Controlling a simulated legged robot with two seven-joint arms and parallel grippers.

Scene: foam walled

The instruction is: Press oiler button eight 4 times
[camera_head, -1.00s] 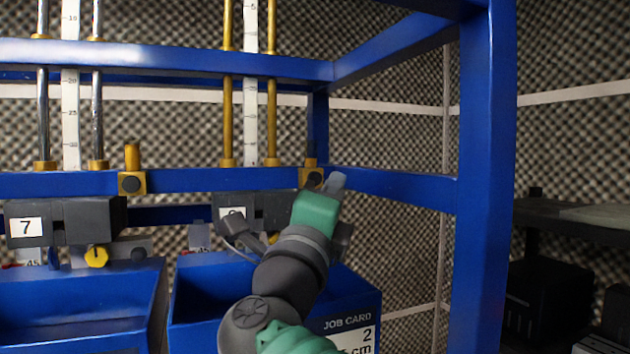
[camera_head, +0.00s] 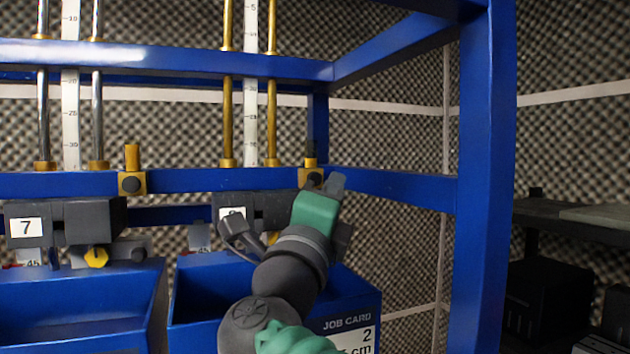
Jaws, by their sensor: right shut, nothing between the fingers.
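Oiler eight is a small brass block (camera_head: 304,178) on the blue crossbar above the station whose label (camera_head: 231,214) is partly hidden; I read it as 8. Its button is on the block's front, largely hidden behind my fingertips. A short yellow stem (camera_head: 310,163) stands on top. My right gripper (camera_head: 327,184), green and grey, is shut and empty. Its tips are just right of and in front of the block; I cannot tell whether they touch the button. My left gripper is not in view.
A matching block with a dark round button (camera_head: 131,184) sits left, above the station labelled 7 (camera_head: 26,227). Blue bins (camera_head: 80,300) hang below. A blue upright post (camera_head: 485,180) stands right of my arm, with dark shelving (camera_head: 570,220) beyond it.

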